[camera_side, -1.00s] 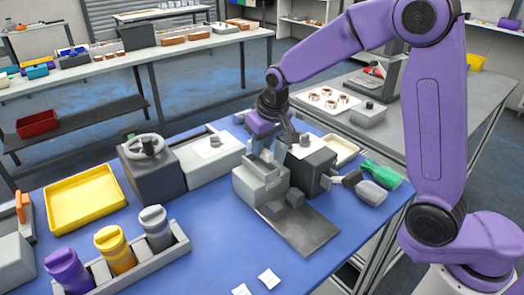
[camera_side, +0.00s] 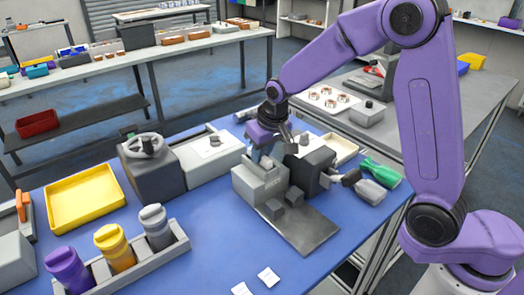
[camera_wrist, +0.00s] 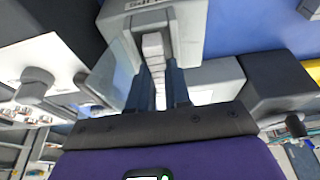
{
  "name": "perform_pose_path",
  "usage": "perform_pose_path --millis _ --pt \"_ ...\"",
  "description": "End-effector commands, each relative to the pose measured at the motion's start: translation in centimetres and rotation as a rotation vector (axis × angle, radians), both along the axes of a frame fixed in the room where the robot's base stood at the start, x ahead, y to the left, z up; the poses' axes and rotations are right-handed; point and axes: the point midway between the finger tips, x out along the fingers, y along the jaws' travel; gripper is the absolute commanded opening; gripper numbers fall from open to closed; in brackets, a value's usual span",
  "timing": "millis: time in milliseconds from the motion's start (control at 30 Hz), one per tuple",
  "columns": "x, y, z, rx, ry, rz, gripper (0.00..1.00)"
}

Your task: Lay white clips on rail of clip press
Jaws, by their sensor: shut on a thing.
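My gripper (camera_wrist: 163,97) points down with its two blue-grey fingers close together. It is shut on a small white clip (camera_wrist: 160,88), one of a pale row seen between the fingers in the wrist view. In the side view the gripper (camera_side: 266,158) is over a grey box (camera_side: 258,187) with partly readable lettering, which also shows in the wrist view (camera_wrist: 190,38). The fingertips are partly hidden there. A dark block with a lever (camera_side: 318,170) and a grey plate with small blocks (camera_side: 310,234) stand beside the box. I cannot tell which part is the press's rail.
A handwheel machine (camera_side: 152,172) and a pale box with a knob (camera_side: 207,157) stand to the left. A yellow tray (camera_side: 83,199) and a rack of bottles (camera_side: 135,270) are nearer. Two white cards (camera_side: 268,277) lie in front. Blue table between them is clear.

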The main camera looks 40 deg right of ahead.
Motion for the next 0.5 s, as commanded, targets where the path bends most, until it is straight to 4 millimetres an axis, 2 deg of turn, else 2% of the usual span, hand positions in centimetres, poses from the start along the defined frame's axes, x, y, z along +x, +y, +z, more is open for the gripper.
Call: perform_pose_path --millis 33,67,333,500 --pt "-0.3 -0.1 -1.0 -0.001 0.018 -0.003 0.0" --pt "-0.3 -0.1 -1.0 -0.001 0.019 -0.002 0.27" --pt "-0.3 -0.1 -0.6 -0.001 0.018 -0.003 0.28" --pt "-0.6 -0.1 1.7 -0.001 0.013 -0.001 0.28"
